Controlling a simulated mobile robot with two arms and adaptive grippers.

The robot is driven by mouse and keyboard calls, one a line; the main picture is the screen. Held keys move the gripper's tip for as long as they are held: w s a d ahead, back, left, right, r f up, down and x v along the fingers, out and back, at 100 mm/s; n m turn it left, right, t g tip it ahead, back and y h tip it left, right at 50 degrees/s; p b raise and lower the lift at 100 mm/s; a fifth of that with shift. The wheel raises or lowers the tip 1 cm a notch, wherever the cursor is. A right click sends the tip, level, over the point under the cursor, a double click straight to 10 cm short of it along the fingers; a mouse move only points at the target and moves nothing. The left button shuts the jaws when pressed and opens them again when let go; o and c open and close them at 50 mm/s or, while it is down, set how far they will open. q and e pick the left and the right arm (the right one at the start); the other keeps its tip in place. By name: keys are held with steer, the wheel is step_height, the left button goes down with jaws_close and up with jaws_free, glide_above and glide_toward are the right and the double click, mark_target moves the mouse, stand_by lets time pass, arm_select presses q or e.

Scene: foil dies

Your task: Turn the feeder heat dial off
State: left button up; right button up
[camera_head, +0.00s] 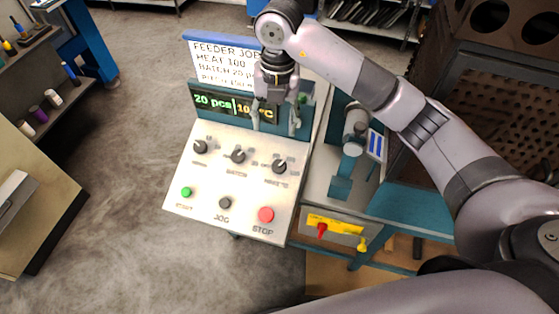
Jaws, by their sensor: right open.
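The feeder control panel (220,185) has a sloped white face with three black dials in a row. The right dial (279,167) has a blurred label that may read heat. The middle dial (238,156) is marked BATCH, and the left dial (200,147) has an unreadable label. My right gripper (275,122) is open and empty, fingers pointing down, in front of the display and above the right and middle dials in the picture. It looks apart from the dials. The display (212,102) reads 20 pcs and a partly hidden temperature. My left gripper is out of view.
A green START button (186,192), black JOG button (225,203) and red STOP button (266,214) sit below the dials. A job sign (215,62) stands behind the display. A teal machine (341,187) stands close on the right.

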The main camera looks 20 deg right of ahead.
steer(key=d, duration=0.1)
steer(key=p, duration=0.5)
glide_toward(279, 165)
steer(key=shift+h, duration=0.3)
steer(key=f, duration=0.7)
steer(key=shift+a+f, duration=0.2)
steer(key=shift+f, duration=0.75)
steer(key=shift+c, duration=0.4)
steer(key=c, duration=1.1)
